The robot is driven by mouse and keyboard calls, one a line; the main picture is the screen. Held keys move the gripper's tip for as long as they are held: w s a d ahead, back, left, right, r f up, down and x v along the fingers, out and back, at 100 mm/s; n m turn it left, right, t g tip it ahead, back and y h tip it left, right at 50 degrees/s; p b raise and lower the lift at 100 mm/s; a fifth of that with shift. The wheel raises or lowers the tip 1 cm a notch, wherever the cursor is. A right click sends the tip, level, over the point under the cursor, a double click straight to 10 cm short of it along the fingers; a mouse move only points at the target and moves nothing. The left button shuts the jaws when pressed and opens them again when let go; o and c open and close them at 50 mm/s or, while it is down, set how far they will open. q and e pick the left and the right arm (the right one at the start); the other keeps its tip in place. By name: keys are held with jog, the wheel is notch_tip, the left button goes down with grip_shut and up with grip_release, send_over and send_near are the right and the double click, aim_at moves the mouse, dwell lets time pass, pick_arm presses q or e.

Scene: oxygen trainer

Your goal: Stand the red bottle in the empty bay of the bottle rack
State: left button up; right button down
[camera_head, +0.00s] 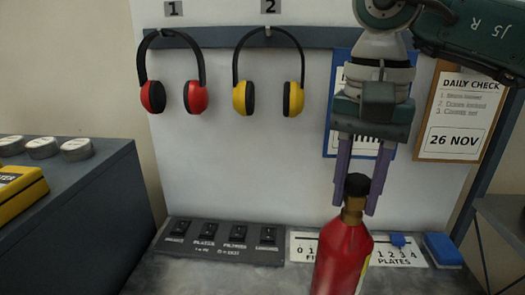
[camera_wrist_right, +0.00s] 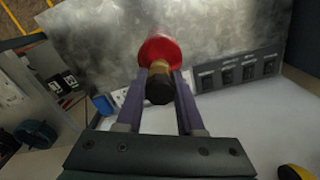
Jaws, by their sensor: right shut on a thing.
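The red bottle (camera_head: 342,262) has a brass-coloured neck and a black cap. It is about upright at the lower edge of the head view, its bottom cut off. My right gripper (camera_head: 356,207) points down with its purple fingers on both sides of the neck, shut on it. In the right wrist view the bottle (camera_wrist_right: 160,48) shows between the fingers (camera_wrist_right: 159,78), cap towards the camera. I cannot tell whether its base touches the grey bench. I cannot make out the bottle rack or its empty bay in either view. My left gripper is not in view.
A switch panel (camera_head: 222,240) and a labelled scale strip (camera_head: 305,248) with a blue slider stand behind the bottle. A blue block (camera_head: 442,248) is at right. Red and yellow earmuffs (camera_head: 268,95) hang on the wall rail. A dark cabinet (camera_head: 85,215) stands left.

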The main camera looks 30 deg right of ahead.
aim_at(352, 213)
notch_tip(352, 213, down, 3)
jog(key=shift+r+p, duration=0.1)
jog(key=shift+p, duration=0.2)
jog(key=shift+f, duration=0.2)
jog(key=shift+f, duration=0.15)
jog(key=c, duration=0.5)
grip_release()
